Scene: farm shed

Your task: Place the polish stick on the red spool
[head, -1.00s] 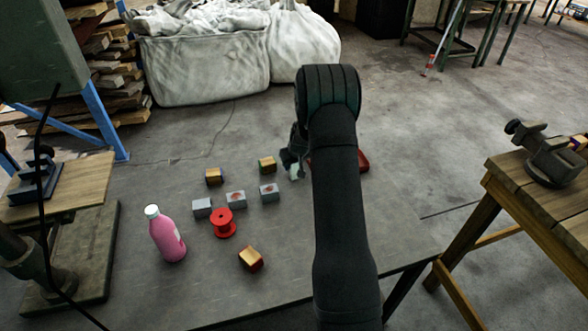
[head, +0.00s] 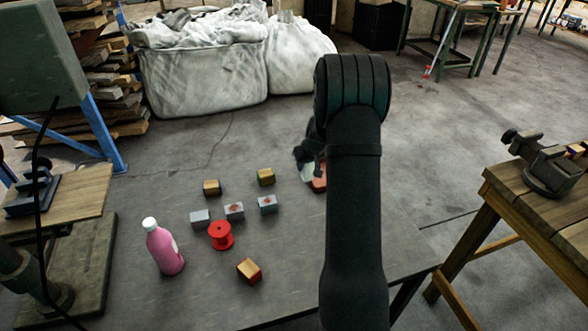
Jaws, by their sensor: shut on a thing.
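The red spool (head: 221,236) stands upright on the grey table, with nothing visible on top of it. My gripper (head: 308,165) is at the back right of the spool, partly hidden behind my arm. It is shut on a small pale, whitish-green piece, which appears to be the polish stick (head: 307,173). Most of the fingers and part of the piece are hard to make out. The piece is beside a red object (head: 320,181), mostly hidden by my arm.
Grey blocks (head: 234,211) and wooden blocks (head: 265,177) stand behind the spool. Another wooden block (head: 249,270) lies in front of it. A pink bottle (head: 164,248) stands to its left. The grey table (head: 150,205) has free room around them.

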